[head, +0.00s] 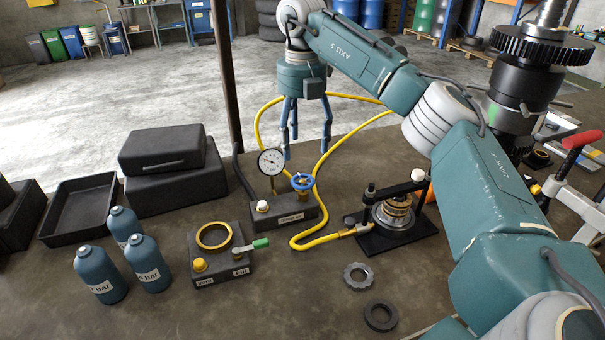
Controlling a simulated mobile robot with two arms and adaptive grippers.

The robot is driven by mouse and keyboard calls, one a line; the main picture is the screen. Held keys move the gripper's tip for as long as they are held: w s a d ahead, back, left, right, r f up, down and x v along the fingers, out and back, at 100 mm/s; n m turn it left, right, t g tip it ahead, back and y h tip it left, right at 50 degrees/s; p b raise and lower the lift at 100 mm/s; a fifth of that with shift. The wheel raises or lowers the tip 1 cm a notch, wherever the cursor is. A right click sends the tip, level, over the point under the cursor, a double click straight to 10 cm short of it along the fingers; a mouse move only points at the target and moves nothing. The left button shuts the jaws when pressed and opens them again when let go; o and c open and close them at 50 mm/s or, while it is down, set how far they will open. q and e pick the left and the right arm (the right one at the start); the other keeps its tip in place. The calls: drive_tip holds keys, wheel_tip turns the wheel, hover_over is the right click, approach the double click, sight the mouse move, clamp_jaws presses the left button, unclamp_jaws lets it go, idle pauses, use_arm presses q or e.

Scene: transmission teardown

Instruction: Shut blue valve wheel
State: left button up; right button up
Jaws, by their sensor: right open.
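The blue valve wheel (302,181) sits on top of a dark valve block (287,215) in the middle of the workbench. A round white gauge (271,162) stands on the same block, left of the wheel. My right gripper (290,150) points down above and slightly behind the wheel. Its fingers are spread and empty, and it looks apart from the wheel, though the depth gap is hard to judge. Whether the valve is open or shut cannot be read from the wheel. My left gripper is not in view.
A yellow hose (322,241) loops around the valve block to a clamped fixture (392,214) on the right. Front left stand blue bottles (101,276) and a block with a brass ring (213,236). Black cases (162,149) stand behind. A dark post (228,90) rises left of my gripper.

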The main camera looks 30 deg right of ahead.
sight(303, 181)
wheel_tip(303, 181, down, 10)
drive_tip(key=p, duration=0.3)
drive_tip(key=shift+f, duration=0.1)
drive_tip(key=shift+c, duration=0.5)
drive_tip(key=shift+f, duration=0.1)
drive_tip(key=c, duration=1)
